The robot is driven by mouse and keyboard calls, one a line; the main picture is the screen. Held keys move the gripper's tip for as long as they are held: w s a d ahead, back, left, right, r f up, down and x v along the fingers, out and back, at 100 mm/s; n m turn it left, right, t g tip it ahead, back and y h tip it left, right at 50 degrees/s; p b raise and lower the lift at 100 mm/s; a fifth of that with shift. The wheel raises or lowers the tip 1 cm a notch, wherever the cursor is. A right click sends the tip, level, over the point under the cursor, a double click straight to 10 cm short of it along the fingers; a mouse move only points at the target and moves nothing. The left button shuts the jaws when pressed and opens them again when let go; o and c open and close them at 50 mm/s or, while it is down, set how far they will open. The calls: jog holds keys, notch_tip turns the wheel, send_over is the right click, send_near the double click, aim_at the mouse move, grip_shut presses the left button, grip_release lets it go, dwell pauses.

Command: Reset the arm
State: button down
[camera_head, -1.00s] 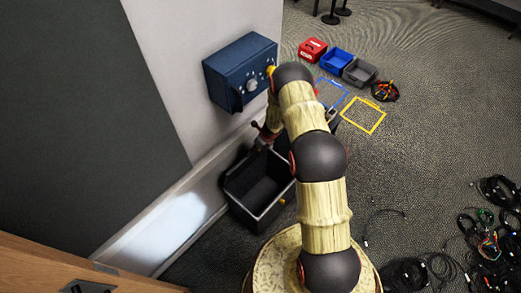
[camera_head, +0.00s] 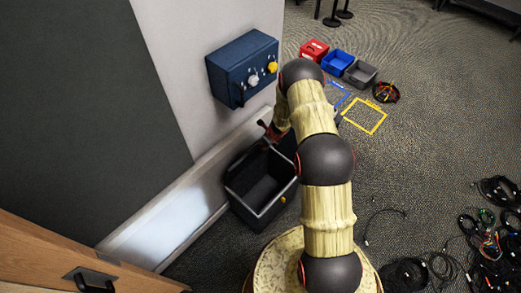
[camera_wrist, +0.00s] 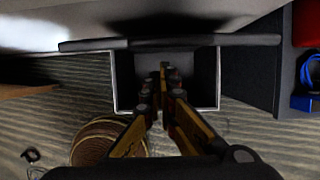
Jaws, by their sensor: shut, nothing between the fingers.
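My arm rises in the middle of the head view and bends at the top, with its far end partly hidden behind its own links. My gripper (camera_head: 268,129) shows only in part there, near the wall above the open black bin (camera_head: 242,213). In the wrist view my gripper (camera_wrist: 163,72) has its fingers brought together with nothing between them. The fingers point over the open bin (camera_wrist: 218,90), which looks empty.
A blue box with knobs (camera_head: 236,66) is on the wall. Red (camera_head: 315,49), blue (camera_head: 338,61) and grey (camera_head: 361,74) bins stand on the floor beyond my arm. Tangled cables (camera_head: 484,240) lie at right. A wooden panel (camera_head: 45,250) is at lower left.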

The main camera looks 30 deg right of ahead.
notch_tip(320, 180, up, 8)
jog(key=w+p, duration=0.1)
jog(key=w, duration=0.2)
jog(key=shift+a+f+p, duration=0.2)
jog(key=shift+a+p, duration=0.05)
jog(key=shift+p, duration=0.1)
jog(key=s+a+r+n+g+y, duration=0.2)
jog(key=s+a+r+n+g, duration=0.15)
jog(key=s+a+n, duration=0.55)
jog(key=s+a+r+n+t+h+b, duration=0.1)
jog(key=s+a+r+n+t+b, duration=0.1)
jog(key=s+r+n+b, duration=0.6)
jog(key=s+a+r+n+t+h+b, duration=0.2)
jog(key=s+a+r+n+b, duration=0.3)
jog(key=s+r+n, duration=0.9)
jog(key=s+r+t+b, duration=0.1)
jog(key=s+r+b, duration=0.2)
jog(key=s+r, duration=0.4)
notch_tip(320, 180, up, 3)
jog(key=shift+a+f+n, duration=0.15)
jog(key=shift+f+n, duration=0.05)
jog(key=shift+n, duration=0.2)
